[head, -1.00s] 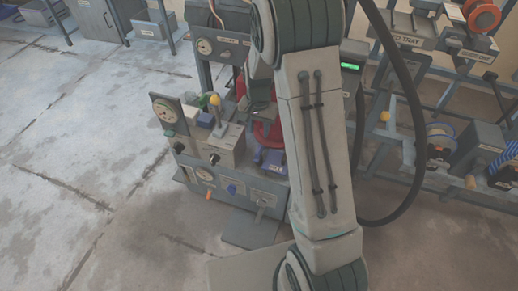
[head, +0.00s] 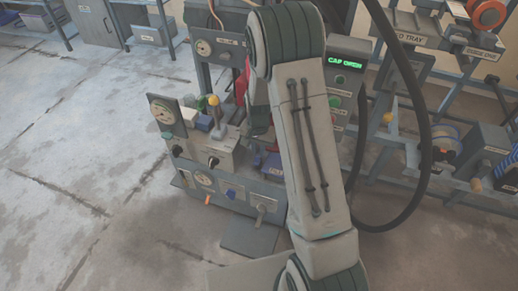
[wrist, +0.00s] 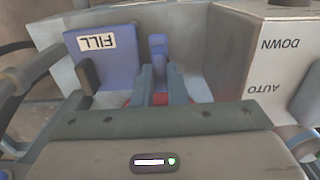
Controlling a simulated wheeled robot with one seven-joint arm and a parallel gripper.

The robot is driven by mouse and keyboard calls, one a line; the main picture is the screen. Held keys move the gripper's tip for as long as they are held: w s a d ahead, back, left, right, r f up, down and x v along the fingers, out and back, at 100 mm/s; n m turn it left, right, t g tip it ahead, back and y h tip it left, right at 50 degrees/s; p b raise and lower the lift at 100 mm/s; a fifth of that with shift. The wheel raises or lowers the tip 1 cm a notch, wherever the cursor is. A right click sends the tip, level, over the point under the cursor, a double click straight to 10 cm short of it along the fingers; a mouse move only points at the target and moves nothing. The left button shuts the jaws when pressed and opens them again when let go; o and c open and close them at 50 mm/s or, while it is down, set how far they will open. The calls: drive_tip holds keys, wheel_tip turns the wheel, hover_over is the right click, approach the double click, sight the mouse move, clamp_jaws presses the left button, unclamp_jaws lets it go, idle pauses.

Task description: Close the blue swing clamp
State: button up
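In the wrist view a blue upright piece (wrist: 158,48), which I take to be the swing clamp, stands in the middle between grey-blue side bars. A bit of red shows below it. In the head view my arm hides the gripper and most of the clamp area; some blue (head: 272,163) shows at the arm's left edge.
A pale box marked AUTO and DOWN (wrist: 275,62) stands close on the right in the wrist view. In the head view the press bench has a gauge (head: 163,112) and several knobs. A green display reads CAP OPEN (head: 345,63). Open floor lies left.

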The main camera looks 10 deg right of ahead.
clamp_jaws()
drive_tip(key=m+p, duration=0.2)
drive_tip(key=m, duration=0.1)
drive_tip(key=shift+r+m+p, duration=0.15)
drive_tip(key=shift+m+p, duration=0.15)
drive_tip(key=shift+m, duration=0.1)
drive_tip(key=m+p, duration=0.3)
drive_tip(key=m, duration=0.2)
drive_tip(key=shift+s+p, duration=0.1)
drive_tip(key=shift+p, duration=0.2)
drive_tip(key=m+p, duration=0.3)
drive_tip(key=m, duration=0.2)
drive_tip(key=shift+m+p, duration=1.45)
drive_tip(key=shift+m, duration=0.65)
drive_tip(key=shift+f, duration=0.2)
drive_tip(key=o, duration=0.7)
unclamp_jaws()
drive_tip(key=shift+o, duration=0.2)
drive_tip(key=shift+r, duration=0.15)
